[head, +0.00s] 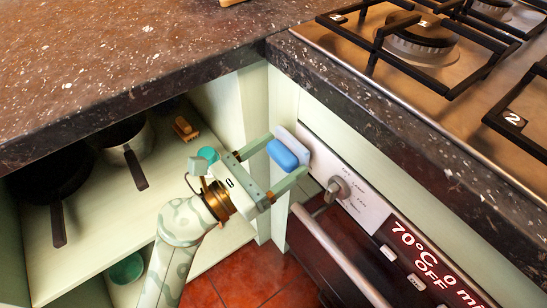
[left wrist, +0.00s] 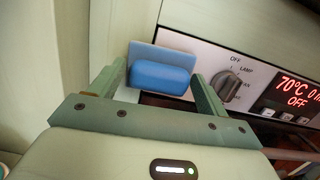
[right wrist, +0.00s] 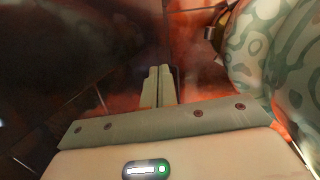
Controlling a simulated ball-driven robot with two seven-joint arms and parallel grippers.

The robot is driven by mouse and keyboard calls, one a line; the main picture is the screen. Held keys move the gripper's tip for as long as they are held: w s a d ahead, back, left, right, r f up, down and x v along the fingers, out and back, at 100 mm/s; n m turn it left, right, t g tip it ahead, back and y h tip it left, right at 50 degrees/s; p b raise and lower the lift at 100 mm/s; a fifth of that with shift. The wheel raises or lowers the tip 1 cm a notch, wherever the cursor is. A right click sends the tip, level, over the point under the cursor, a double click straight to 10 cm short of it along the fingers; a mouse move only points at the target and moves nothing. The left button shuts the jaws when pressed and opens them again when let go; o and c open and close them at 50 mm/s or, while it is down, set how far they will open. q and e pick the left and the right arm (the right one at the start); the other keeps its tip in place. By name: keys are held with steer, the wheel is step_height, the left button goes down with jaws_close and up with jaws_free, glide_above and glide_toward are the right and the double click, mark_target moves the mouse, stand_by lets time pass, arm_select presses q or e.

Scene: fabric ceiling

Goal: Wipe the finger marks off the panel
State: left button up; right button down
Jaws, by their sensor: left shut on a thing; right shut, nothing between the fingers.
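The oven control panel (head: 370,212) is a pale metal strip with a knob (head: 337,190) and a dark display with red text (head: 428,262). I cannot make out finger marks on it. My left gripper (head: 286,155) is shut on a blue wiping block with a paler flat pad (head: 283,154). The block is at the panel's left end, left of the knob, pad side facing the panel; I cannot tell whether it touches. The left wrist view also shows the block (left wrist: 160,77) between the fingers. My right gripper (right wrist: 159,75) is shut and empty, away from the panel.
A dark speckled countertop (head: 130,50) overhangs the panel, with a gas hob (head: 430,50) at upper right. The oven handle (head: 335,255) juts out below. Open shelves at left hold pans (head: 120,133), a wooden brush (head: 186,128) and a teal bowl (head: 127,268).

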arm_select(q)
steer(key=shift+w+d, duration=0.3)
steer(key=shift+d, duration=0.15)
steer(key=shift+p, duration=0.7)
stand_by(0.8)
steer(key=shift+a, duration=0.1)
steer(key=shift+r+v, duration=0.25)
steer(key=shift+v, duration=1.15)
steer(key=shift+r+v, duration=0.2)
steer(key=shift+v, duration=1.2)
steer(key=shift+s+a, duration=0.1)
steer(key=shift+a, duration=0.05)
